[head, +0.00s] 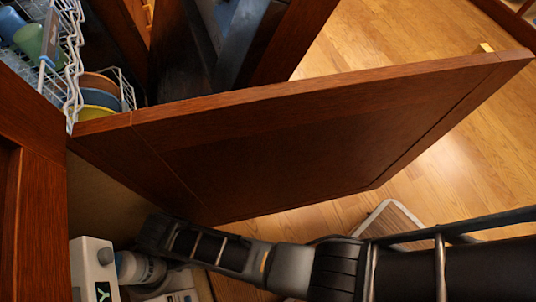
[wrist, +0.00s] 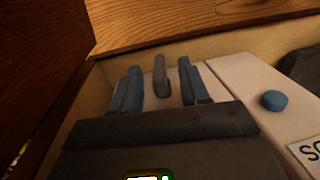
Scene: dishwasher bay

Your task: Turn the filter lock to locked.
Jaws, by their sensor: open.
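My gripper (wrist: 158,76) is open in the wrist view, its two blue fingers apart. An upright grey tab (wrist: 160,78) with a rounded top stands between the fingers, with gaps on both sides. It may be the filter lock's handle; no lock marking is readable, so I cannot tell its setting. In the head view my arm reaches down to the left, below the large wooden panel. My fingertips are not clear there.
A white housing (wrist: 235,85) with a round blue button (wrist: 273,100) and a partly cut-off label lies right of my gripper. Wooden walls close in at left and behind. In the head view, a wooden panel (head: 300,140) hangs above my arm, and a dish rack (head: 70,60) stands upper left.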

